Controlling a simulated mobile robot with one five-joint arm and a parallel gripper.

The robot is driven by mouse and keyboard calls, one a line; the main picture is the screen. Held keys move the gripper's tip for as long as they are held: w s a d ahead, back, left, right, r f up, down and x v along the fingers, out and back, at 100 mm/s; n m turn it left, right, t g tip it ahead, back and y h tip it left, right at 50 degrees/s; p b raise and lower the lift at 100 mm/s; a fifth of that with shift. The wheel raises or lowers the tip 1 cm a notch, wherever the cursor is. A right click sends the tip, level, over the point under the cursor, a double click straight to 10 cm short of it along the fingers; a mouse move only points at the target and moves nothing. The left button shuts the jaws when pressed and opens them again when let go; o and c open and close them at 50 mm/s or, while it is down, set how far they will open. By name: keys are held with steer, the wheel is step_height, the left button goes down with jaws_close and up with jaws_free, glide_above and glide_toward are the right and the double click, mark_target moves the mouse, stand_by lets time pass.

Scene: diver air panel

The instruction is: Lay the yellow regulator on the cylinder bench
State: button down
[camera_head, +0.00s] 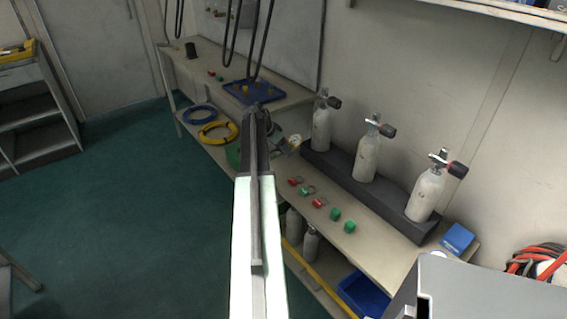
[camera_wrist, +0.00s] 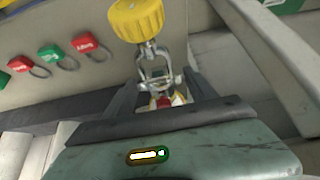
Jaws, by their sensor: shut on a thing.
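The yellow regulator shows in the wrist view with its ribbed yellow knob (camera_wrist: 137,18) at the top and a metal yoke below it. My gripper (camera_wrist: 163,92) is shut on the metal yoke end; the exact contact is partly hidden by the fingers. In the head view the regulator (camera_head: 294,141) is a small pale yellow and metal shape just right of my arm's far end, and it looks to be near the bench's front edge. The cylinder bench (camera_head: 365,240) runs along the wall. I cannot tell whether the regulator touches it.
Three grey cylinders with black-knobbed valves stand in a dark rack (camera_head: 345,180) at the bench's back. Red and green tags (camera_head: 319,202) lie along the front. A blue booklet (camera_head: 457,238) lies at the near end. A yellow hose coil (camera_head: 218,132) and blue tray (camera_head: 254,92) are farther off.

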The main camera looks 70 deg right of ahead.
steer(key=shift+s+d+f, duration=0.15)
steer(key=shift+d, duration=0.15)
steer(key=shift+f, duration=0.1)
steer(key=shift+f+b, duration=1)
steer(key=shift+s, duration=0.1)
steer(key=shift+f+b, duration=0.9)
steer(key=shift+b, duration=0.05)
steer(key=shift+f, duration=0.15)
steer(key=shift+f+b, duration=0.35)
steer(key=shift+b, duration=0.15)
steer(key=shift+f+b, duration=0.65)
